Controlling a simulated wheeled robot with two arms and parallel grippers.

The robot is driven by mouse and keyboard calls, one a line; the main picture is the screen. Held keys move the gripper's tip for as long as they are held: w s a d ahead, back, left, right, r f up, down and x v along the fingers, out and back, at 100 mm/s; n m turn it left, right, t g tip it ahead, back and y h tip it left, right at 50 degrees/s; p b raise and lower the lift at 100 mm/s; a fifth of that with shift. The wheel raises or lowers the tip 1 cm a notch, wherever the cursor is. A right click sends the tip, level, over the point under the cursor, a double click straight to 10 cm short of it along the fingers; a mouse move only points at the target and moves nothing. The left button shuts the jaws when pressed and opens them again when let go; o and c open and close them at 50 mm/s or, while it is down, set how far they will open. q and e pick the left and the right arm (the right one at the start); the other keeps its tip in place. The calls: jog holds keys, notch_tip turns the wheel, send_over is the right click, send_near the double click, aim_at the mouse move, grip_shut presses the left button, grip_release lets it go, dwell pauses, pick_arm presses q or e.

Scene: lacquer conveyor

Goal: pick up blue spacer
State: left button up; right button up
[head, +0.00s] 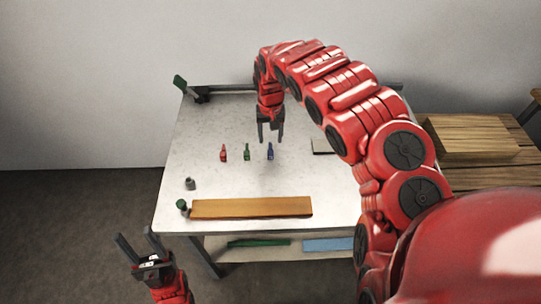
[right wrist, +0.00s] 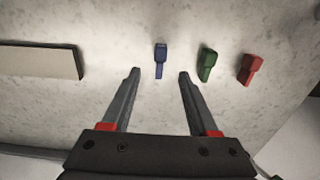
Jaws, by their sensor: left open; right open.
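The blue spacer (head: 270,151) is a small upright piece on the white table, at the right end of a short row. In the right wrist view the blue spacer (right wrist: 160,61) lies just beyond the fingertips, lined up with the gap between them. My right gripper (head: 270,138) is open and empty, above and behind the blue spacer in the head view; its two fingers also show in the right wrist view (right wrist: 158,74). My left gripper (head: 137,240) is open and empty, off the table's front left corner.
A green piece (head: 247,152) and a red piece (head: 223,153) stand beside the blue one. A grey flat block (head: 323,146) lies to the right. An orange-brown bar (head: 252,207) lies along the front edge. A small grey part (head: 190,184) stands at the left.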

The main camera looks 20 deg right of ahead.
aim_at(270, 150)
jog(key=shift+f, duration=0.4)
jog(key=shift+s+f+p, duration=0.15)
jog(key=shift+f+p, duration=0.4)
jog(key=shift+f, duration=0.35)
jog(key=shift+f+p, duration=0.4)
jog(key=shift+f, duration=1.25)
grip_shut()
